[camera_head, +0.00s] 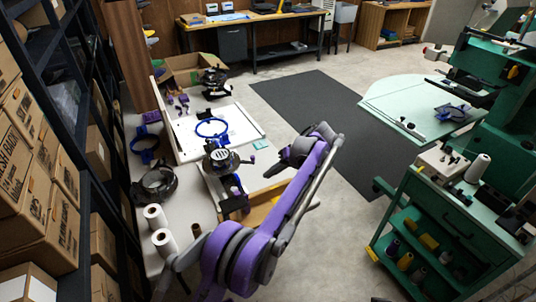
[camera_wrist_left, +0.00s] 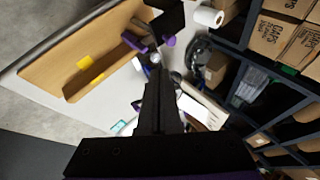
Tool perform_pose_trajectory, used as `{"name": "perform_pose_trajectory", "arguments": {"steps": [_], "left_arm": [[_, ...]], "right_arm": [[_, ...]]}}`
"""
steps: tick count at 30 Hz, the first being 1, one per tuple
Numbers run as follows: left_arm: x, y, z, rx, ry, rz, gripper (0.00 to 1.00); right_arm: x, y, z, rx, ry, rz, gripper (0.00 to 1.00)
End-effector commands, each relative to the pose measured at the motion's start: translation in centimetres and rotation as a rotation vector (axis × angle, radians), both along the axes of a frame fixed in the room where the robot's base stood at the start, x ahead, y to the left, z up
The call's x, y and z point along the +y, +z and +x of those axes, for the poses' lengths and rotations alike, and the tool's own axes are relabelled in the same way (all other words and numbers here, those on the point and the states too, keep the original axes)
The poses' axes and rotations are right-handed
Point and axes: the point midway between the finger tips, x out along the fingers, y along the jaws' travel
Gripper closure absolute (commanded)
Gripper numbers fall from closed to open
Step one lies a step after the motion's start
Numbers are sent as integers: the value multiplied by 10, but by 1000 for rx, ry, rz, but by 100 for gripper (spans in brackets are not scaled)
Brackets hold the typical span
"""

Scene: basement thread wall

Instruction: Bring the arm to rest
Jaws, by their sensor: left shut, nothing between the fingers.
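My left arm, purple and grey, rises from the bottom middle of the head view and bends back at its top. My left gripper (camera_head: 272,171) hangs in the air beside the right edge of the white workbench (camera_head: 188,208), pointing left and down. In the left wrist view its dark fingers (camera_wrist_left: 156,78) are together and hold nothing. No thing is seen touching the fingers. My right gripper is in neither view.
A white board with a blue hoop (camera_head: 212,128), a dark round device (camera_head: 222,160) and a wooden tray (camera_head: 262,212) are on the bench. White spools (camera_head: 155,217) stand at its front. Shelves with boxes line the left; a green machine cart (camera_head: 440,225) stands right.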

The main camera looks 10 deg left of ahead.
Motion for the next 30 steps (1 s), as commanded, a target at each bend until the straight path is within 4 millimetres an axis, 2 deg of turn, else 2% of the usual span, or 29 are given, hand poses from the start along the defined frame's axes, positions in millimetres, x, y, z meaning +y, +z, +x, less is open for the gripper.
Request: {"name": "perform_pose_trajectory", "arguments": {"steps": [6, 11, 17, 21, 25, 30], "left_arm": [[3, 5, -3, 4, -7, -12, 100], [20, 24, -22, 13, -50, -82, 100], [46, 48, -73, 13, -142, -216, 100], [61, 57, -117, -5, -205, -304, 100], [72, 58, -162, -35, -264, -377, 100], [80, 49, -225, -91, -335, -462, 100]], "right_arm": [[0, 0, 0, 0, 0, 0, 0], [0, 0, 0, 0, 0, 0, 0], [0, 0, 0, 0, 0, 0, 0], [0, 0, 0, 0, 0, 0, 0], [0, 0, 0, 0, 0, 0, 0], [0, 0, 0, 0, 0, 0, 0]]}}
